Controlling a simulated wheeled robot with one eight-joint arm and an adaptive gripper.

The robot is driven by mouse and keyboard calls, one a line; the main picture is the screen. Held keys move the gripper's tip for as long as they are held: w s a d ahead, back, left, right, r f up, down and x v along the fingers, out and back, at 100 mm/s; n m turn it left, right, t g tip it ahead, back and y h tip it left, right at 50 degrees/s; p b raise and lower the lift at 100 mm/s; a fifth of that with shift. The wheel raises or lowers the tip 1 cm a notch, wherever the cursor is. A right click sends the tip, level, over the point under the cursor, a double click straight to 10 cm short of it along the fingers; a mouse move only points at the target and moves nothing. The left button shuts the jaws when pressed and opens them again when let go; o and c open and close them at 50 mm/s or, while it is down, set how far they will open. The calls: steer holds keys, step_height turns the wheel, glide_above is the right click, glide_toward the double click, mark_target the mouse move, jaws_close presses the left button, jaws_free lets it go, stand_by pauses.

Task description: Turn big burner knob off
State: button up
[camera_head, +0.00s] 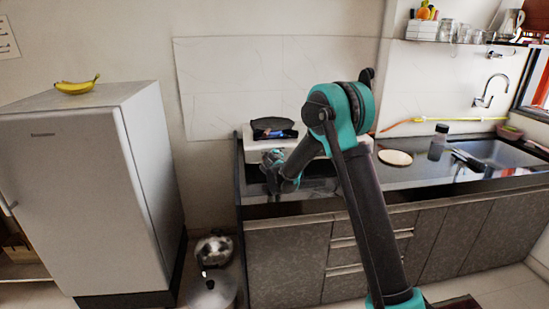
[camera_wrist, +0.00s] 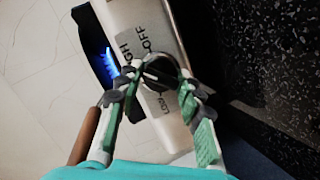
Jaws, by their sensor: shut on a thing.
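The big burner knob (camera_wrist: 160,71) is dark and round, on the light front panel (camera_wrist: 142,28) of the stove in the wrist view. The panel shows the words OFF, HIGH and LOW around it. My gripper (camera_wrist: 158,82) is shut on the knob, with one finger on each side. A blue flame (camera_wrist: 108,61) burns at the burner beside the panel. In the head view the white stove (camera_head: 252,146) stands on the left end of the counter, and a small blue glow shows on it. There my arm hides part of the stove, and the knob cannot be made out.
A dark pan or pot (camera_head: 273,125) sits on the stove. A round plate (camera_head: 395,158), a dark bottle (camera_head: 438,142) and a sink (camera_head: 490,152) lie to the right. A fridge (camera_head: 85,170) stands left, with metal pots (camera_head: 213,250) on the floor between.

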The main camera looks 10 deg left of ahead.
steer(key=m+y, duration=0.1)
steer(key=m, duration=0.3)
steer(key=shift+d+g, duration=0.15)
steer(key=shift+g, duration=0.25)
steer(key=m, duration=0.3)
steer(key=shift+g+y, duration=0.3)
steer(key=shift+y, duration=0.1)
steer(key=shift+m, duration=0.4)
steer(key=o, duration=1.1)
steer(key=shift+o, duration=0.2)
steer(key=shift+r, duration=0.1)
steer(key=v, duration=1.2)
